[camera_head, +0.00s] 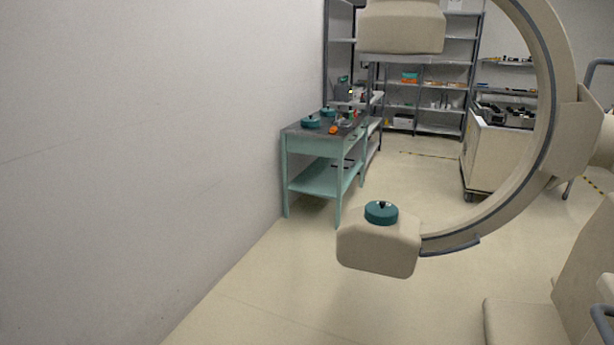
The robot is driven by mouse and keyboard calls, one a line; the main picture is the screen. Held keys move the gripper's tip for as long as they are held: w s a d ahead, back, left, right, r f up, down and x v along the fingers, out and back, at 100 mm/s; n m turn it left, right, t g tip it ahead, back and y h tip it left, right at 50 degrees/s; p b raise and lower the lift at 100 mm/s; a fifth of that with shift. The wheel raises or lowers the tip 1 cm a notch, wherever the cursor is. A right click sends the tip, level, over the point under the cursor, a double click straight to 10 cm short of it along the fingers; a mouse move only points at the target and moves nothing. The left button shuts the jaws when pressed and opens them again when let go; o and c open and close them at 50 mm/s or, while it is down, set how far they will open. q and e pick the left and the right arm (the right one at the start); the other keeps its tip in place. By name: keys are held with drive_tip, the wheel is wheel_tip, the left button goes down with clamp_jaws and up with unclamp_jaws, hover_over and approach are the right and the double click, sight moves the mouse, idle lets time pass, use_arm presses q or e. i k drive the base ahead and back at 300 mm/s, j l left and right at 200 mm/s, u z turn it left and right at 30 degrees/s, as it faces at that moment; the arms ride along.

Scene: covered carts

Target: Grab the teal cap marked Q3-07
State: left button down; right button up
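A round teal cap (381,212) with a dark knob on top sits on the beige lower block of a large C-shaped machine, near the middle of the view. Two more teal caps, one nearer (311,123) and one farther (328,112), rest on the dark top of a teal cart against the left wall. No marking such as Q3-07 is readable on any of them. Neither of my grippers shows in the head view.
The C-shaped machine (549,95) fills the right side. The teal cart (318,148) carries small tools, including an orange item (333,130). A white wheeled cart (488,155) stands farther right, with shelves (440,88) behind. Floor at the lower left is clear.

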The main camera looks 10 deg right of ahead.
sight(377, 213)
drive_tip(key=i+z, duration=0.15)
drive_tip(key=i, duration=1.15)
drive_tip(key=i+j+z, duration=0.8)
drive_tip(key=i, duration=0.15)
drive_tip(key=i+j+z, duration=0.4)
drive_tip(key=j, duration=0.2)
drive_tip(key=i+j+z, duration=0.1)
drive_tip(key=j, duration=0.2)
drive_tip(key=i+j+z, duration=0.15)
drive_tip(key=j+z, duration=0.1)
drive_tip(key=j, duration=0.3)
drive_tip(key=i, duration=0.05)
